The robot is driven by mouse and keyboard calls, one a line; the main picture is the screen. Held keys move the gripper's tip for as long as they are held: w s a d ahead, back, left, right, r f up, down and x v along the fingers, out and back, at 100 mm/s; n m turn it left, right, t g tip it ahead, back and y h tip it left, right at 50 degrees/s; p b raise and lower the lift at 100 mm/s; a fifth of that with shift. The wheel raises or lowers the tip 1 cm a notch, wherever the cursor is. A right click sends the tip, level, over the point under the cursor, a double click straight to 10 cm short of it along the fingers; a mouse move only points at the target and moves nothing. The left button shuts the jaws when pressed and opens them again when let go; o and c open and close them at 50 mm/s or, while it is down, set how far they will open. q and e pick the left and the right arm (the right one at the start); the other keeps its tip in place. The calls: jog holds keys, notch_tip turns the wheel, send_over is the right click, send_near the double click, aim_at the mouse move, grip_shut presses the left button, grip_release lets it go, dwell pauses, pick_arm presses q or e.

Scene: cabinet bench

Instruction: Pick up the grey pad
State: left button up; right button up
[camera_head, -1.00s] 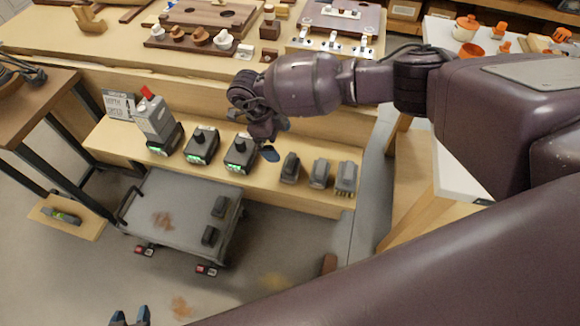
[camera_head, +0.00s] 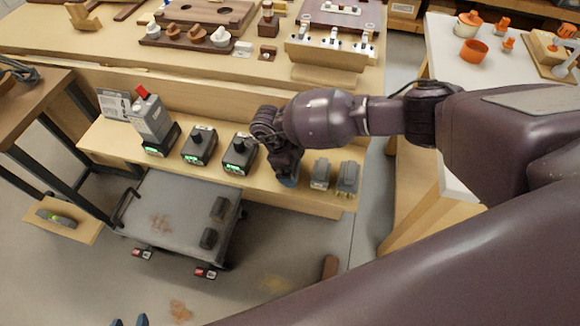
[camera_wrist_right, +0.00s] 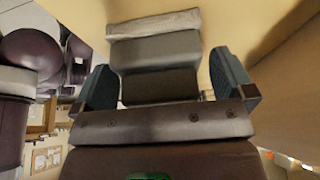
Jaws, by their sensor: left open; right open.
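Two grey pad-like blocks, one mid-grey (camera_head: 320,173) and one paler with small prongs (camera_head: 347,178), stand on the wooden shelf. A darker block to their left is now hidden behind my right gripper (camera_head: 287,178). I cannot tell which one is the grey pad. In the right wrist view, a dark grey stepped block (camera_wrist_right: 157,52) with a pale far end lies between and beyond the fingers of my right gripper (camera_wrist_right: 165,85), which is open. No grip on it shows. My left gripper (camera_head: 130,321) is open and empty at the bottom edge, mostly out of frame.
Dark units with green lights (camera_head: 239,155) stand on the shelf left of my right gripper; one carries a grey block with a red top (camera_head: 149,118). A low grey cart (camera_head: 165,230) holds two dark blocks. The wooden bench (camera_head: 220,75) rises behind the shelf.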

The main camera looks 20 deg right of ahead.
jog(key=shift+r, duration=0.1)
jog(key=c, duration=0.7)
jog(key=shift+c, duration=1.3)
notch_tip(320, 180, up, 10)
jog(key=p, duration=0.2)
jog(key=shift+w+p, duration=0.15)
jog(key=shift+p, duration=0.2)
notch_tip(320, 180, up, 10)
jog(key=p, duration=0.1)
jog(key=shift+p, duration=0.4)
